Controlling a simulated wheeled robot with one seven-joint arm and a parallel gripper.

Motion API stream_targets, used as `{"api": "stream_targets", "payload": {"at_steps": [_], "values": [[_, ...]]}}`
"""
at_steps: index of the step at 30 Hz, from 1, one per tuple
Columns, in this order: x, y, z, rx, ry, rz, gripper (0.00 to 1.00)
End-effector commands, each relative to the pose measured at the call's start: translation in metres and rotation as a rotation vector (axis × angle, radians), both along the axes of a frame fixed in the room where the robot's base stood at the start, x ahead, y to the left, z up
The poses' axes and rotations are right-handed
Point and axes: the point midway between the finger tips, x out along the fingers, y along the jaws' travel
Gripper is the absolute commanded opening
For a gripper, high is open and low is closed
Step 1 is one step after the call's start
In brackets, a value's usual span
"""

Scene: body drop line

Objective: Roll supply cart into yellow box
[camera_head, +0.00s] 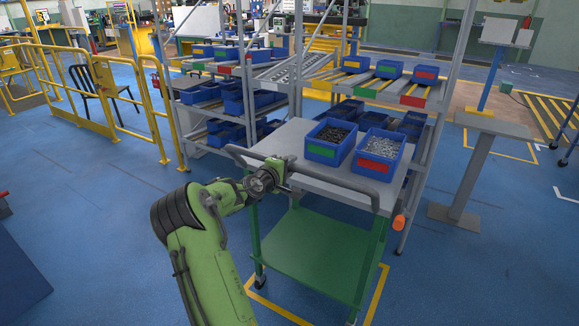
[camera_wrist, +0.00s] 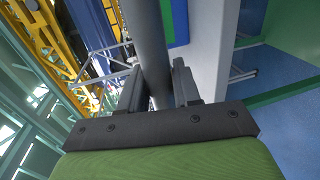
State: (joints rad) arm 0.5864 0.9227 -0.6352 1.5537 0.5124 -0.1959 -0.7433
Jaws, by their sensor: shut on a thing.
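The supply cart (camera_head: 268,149) has a grey top, a green lower shelf (camera_head: 315,252) and a dark push handle (camera_head: 335,187) along its near side. My gripper (camera_head: 278,172) is shut on the handle, left of its middle. In the wrist view the handle bar (camera_wrist: 152,50) passes between the two fingers of my gripper (camera_wrist: 168,88). The yellow box is a painted outline (camera_head: 374,297) on the blue floor. Its visible lines run below and around the near part of the cart. The cart hides the rest of the outline. Two blue bins, one green-labelled (camera_head: 323,153) and one red-labelled (camera_head: 376,168), stand on the cart top.
A flow rack (camera_head: 246,110) with several blue bins stands close behind the cart. A grey pedestal (camera_head: 468,170) is to the right. Yellow railings (camera_head: 90,82) are at the left. Blue floor is open at left and front right.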

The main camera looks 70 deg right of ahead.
Motion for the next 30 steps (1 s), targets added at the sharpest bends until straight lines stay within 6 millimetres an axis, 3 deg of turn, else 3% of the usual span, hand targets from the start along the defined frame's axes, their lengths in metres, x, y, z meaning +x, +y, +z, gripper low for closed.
{"api": "stream_targets", "payload": {"at_steps": [15, 16, 19, 30], "values": [[0.0000, 0.0000, -0.0001, 0.000, 0.000, 0.000, 0.00], [0.0000, 0.0000, -0.0001, 0.000, 0.000, 0.000, 0.35], [0.0000, 0.0001, -0.0003, 0.001, 0.000, 0.000, 0.51], [0.0023, 0.0092, 0.0013, 0.003, 0.000, 0.001, 0.51]]}}
